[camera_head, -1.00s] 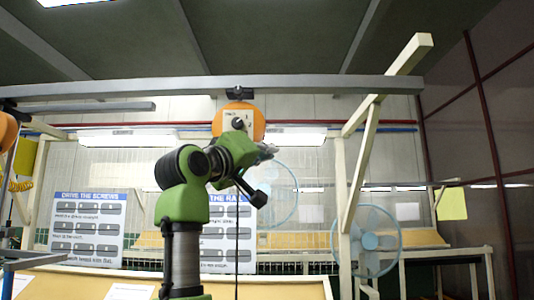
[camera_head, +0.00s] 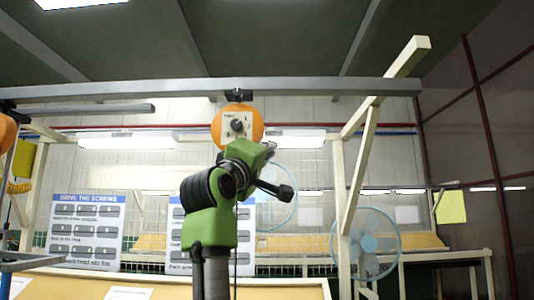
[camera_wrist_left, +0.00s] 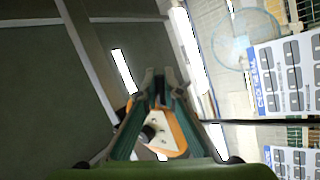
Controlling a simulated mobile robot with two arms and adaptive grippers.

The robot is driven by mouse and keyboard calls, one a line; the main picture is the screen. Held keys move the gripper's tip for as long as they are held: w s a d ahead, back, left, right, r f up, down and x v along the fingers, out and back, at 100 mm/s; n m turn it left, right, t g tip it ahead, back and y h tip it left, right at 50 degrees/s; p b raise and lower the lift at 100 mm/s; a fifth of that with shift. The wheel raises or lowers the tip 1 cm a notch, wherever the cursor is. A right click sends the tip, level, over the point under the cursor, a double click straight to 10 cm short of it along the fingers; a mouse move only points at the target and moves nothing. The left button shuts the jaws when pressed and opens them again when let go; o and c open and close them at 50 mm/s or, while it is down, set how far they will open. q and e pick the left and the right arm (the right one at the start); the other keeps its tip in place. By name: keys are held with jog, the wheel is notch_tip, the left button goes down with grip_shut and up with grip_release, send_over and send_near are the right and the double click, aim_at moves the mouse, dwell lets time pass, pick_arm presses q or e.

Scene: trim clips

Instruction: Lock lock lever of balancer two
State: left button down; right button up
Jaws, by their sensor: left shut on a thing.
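The orange balancer (camera_head: 220,122) hangs from the overhead rail at the centre, with a pale front plate and a dark round knob (camera_head: 238,125). It also shows between and behind my fingers in the left wrist view (camera_wrist_left: 186,132). My left gripper (camera_head: 269,149) is at the balancer's lower right in the head view, its fingers partly hidden by my green wrist. In the left wrist view (camera_wrist_left: 157,74) its fingertips are close together. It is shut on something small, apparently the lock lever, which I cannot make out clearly. My right gripper is not in view.
A grey rail (camera_head: 330,86) crosses above the balancer. Another orange balancer (camera_head: 6,132) is cut off at the left edge. A wooden post with a brace (camera_head: 362,160) and a blue fan (camera_head: 366,243) stand to the right. Instruction boards (camera_head: 85,230) stand behind.

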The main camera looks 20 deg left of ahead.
pick_arm(q)
jog(key=shift+d+r+n+t+y, duration=0.1)
jog(key=shift+n+t+y, duration=0.2)
jog(key=shift+n+y, duration=0.45)
jog(key=shift+n, duration=0.45)
jog(key=c, duration=2.2)
grip_release()
jog(key=v, duration=1.2)
